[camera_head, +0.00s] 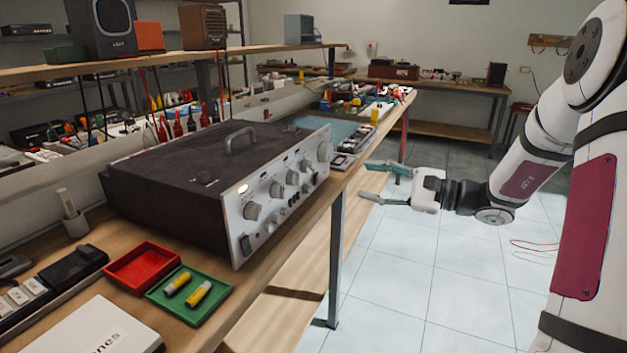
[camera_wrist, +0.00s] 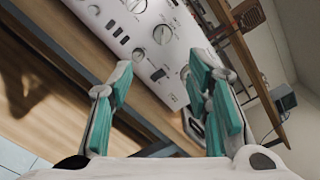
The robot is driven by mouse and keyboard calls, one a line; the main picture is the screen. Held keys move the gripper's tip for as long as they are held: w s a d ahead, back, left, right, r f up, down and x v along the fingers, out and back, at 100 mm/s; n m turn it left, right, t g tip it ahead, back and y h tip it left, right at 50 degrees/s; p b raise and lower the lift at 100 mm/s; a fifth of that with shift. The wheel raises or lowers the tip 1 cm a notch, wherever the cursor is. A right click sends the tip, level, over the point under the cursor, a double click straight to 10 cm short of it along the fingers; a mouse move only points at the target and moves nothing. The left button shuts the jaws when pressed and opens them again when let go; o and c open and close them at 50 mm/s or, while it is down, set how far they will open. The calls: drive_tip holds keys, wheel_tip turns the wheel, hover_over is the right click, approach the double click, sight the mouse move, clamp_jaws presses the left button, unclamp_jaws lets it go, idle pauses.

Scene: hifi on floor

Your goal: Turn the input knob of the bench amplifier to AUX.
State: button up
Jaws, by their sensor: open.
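The bench amplifier (camera_head: 185,170) sits on the wooden bench, a dark box with a handle on top and a silver front panel (camera_head: 240,207) facing right. The panel carries a row of round knobs, with a large knob (camera_head: 325,151) at the far end. The labels are too small to read, so I cannot tell which is the input knob. My gripper (camera_head: 364,181) is open and empty, off the bench edge to the right of the panel, fingers toward it. In the wrist view, the panel and a large knob (camera_wrist: 163,35) show beyond my open fingers, apart from them.
A red tray (camera_head: 145,268) and a green tray (camera_head: 190,318) with yellow cylinders lie at the near end of the bench. A shelf (camera_head: 160,70) with a speaker runs above and behind. Small gear lies past the amplifier's far end.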

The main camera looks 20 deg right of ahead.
sight(313, 168)
drive_tip(key=b+x, duration=0.2)
drive_tip(key=x, duration=1.1)
drive_tip(key=shift+w+a+r, duration=0.1)
drive_tip(key=shift+w, duration=0.3)
drive_tip(key=shift+c, duration=0.6)
clamp_jaws()
